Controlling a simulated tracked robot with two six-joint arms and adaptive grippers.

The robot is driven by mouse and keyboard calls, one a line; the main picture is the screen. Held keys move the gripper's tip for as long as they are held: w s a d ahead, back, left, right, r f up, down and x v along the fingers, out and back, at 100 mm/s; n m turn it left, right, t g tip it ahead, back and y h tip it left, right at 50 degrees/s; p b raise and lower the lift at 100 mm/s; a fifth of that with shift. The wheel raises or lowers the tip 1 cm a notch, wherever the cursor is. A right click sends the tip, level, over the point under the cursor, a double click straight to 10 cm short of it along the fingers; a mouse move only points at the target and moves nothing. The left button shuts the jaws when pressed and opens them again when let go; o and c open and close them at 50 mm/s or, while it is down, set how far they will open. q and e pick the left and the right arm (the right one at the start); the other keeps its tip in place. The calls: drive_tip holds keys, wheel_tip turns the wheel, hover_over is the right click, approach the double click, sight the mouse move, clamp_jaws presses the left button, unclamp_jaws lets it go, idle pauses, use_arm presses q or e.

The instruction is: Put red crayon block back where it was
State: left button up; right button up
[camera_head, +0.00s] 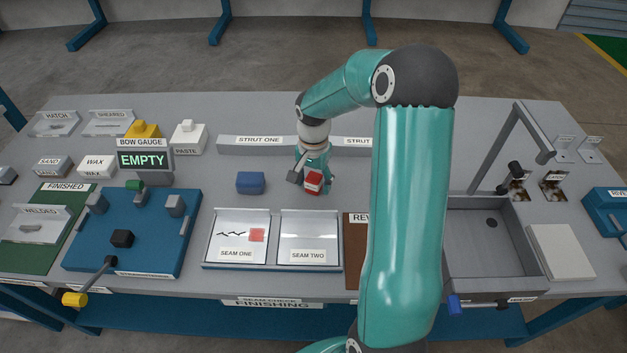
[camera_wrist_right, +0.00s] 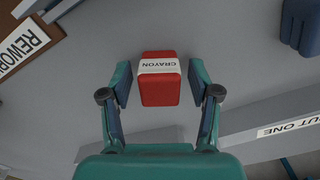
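The red crayon block (camera_head: 313,183) is on the grey bench top, behind the seam panels. In the right wrist view the block (camera_wrist_right: 160,90) shows red with a white band reading CRAYON. My right gripper (camera_head: 312,180) is down at the block. In the wrist view its two fingers (camera_wrist_right: 160,72) stand open on either side of the block, with a visible gap on both sides, so it is not gripped. My left gripper is not in view.
A blue block (camera_head: 250,183) stands to the left of the crayon. The STRUT ONE rail (camera_head: 250,147) runs behind. The SEAM ONE panel (camera_head: 230,226), with a red patch and dark line, and the SEAM TWO panel (camera_head: 310,228) lie in front. My right arm hides part of the bench.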

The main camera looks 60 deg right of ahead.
sight(313, 177)
drive_tip(key=shift+r, duration=0.1)
wheel_tip(313, 177, up, 12)
idle(0.5)
idle(0.4)
